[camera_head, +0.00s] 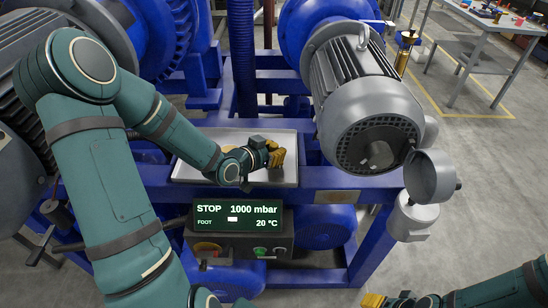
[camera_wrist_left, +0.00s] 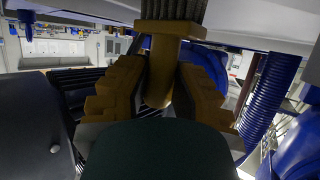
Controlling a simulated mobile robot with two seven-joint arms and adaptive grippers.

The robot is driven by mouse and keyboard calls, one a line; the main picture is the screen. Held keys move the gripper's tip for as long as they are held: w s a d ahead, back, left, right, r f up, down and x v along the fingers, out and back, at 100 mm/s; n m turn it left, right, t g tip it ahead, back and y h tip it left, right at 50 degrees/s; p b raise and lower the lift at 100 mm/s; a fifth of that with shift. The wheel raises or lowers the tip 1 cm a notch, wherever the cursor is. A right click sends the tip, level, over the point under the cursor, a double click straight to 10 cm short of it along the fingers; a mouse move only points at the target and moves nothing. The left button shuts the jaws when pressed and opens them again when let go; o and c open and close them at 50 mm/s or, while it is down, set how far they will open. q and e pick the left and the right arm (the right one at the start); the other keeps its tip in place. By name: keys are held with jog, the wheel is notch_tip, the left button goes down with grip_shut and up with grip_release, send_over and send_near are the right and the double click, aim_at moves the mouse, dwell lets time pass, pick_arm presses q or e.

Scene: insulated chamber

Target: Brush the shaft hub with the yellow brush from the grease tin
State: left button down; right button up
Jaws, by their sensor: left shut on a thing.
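My left gripper (camera_head: 275,153) is over the right part of a pale tray (camera_head: 187,173). In the left wrist view its stepped fingers (camera_wrist_left: 158,95) are shut on the yellow brush (camera_wrist_left: 165,30), whose dark bristles point to the top of the picture. A dark patch just below the fingers in the head view may be these bristles. A tan round shape (camera_head: 206,152), partly behind my left arm, may be the grease tin. The shaft hub (camera_head: 380,153) appears as a brownish round part in the open end of the grey motor, right of and apart from the gripper.
A round grey cover (camera_head: 430,177) hangs beside the motor's end. A display box (camera_head: 240,222) reading STOP, 1000 mbar stands below the tray. Blue frame rails (camera_head: 335,178) run under the motor. A workbench (camera_head: 490,40) stands far right, with clear floor before it.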

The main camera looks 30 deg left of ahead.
dwell(0.4)
pick_arm(q)
jog(key=shift+r+p, duration=2.25)
jog(key=shift+r, duration=0.8)
jog(key=shift+f, duration=0.1)
